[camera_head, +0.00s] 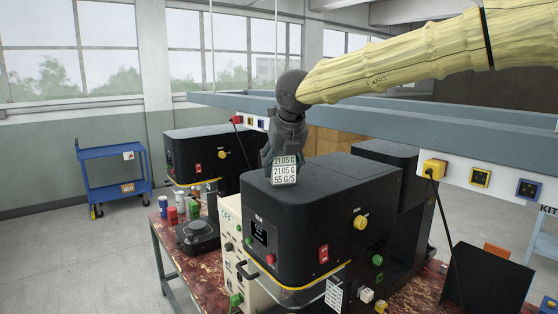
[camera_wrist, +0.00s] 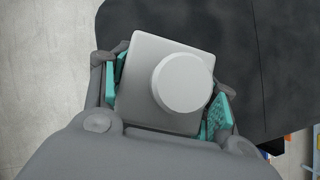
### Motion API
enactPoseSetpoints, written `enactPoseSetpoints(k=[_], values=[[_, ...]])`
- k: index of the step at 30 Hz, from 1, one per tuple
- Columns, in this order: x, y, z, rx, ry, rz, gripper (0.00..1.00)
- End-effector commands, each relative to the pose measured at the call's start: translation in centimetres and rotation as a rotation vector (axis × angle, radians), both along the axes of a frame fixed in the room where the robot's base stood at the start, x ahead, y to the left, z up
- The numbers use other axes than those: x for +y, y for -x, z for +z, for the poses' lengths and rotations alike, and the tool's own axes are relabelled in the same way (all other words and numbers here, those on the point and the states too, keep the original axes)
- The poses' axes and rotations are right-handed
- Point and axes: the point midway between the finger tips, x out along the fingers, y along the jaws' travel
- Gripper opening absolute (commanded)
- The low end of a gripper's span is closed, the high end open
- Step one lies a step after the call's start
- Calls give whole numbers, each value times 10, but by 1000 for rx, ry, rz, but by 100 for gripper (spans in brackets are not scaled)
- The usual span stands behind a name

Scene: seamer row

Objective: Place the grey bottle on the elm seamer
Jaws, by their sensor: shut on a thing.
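My gripper (camera_head: 287,140) is shut on the grey bottle (camera_head: 285,172), which has a white label with black figures facing the head camera. In the wrist view the bottle (camera_wrist: 145,62) is a pale grey square body with a round cap, between my gripper's teal finger pads (camera_wrist: 166,93). The bottle is over the flat top of the near black seamer (camera_head: 335,190). I cannot tell whether its base touches that top. A second black seamer (camera_head: 190,150) stands behind to the left. I cannot read clearly which one is named elm.
Both seamers stand on a worn red bench (camera_head: 162,240) with small cans (camera_head: 172,216) and a round dark device (camera_head: 198,235) at left. A grey overhead beam (camera_head: 400,125) with sockets runs behind my gripper. A blue cart (camera_head: 112,178) stands far left. The near seamer's top looks otherwise clear.

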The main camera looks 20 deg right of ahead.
Motion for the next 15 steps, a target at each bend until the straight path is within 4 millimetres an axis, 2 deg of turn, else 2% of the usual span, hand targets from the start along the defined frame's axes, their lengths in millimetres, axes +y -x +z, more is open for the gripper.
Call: enactPoseSetpoints(k=[7, 8, 9, 12, 15], values=[[0, 0, -3, 0, 1, 1, 26], [0, 0, -4, 0, 1, 1, 60], [0, 0, -4, 1, 0, 1, 68], [0, 0, -3, 0, 1, 1, 82], [0, 0, -3, 0, 1, 1, 82]])
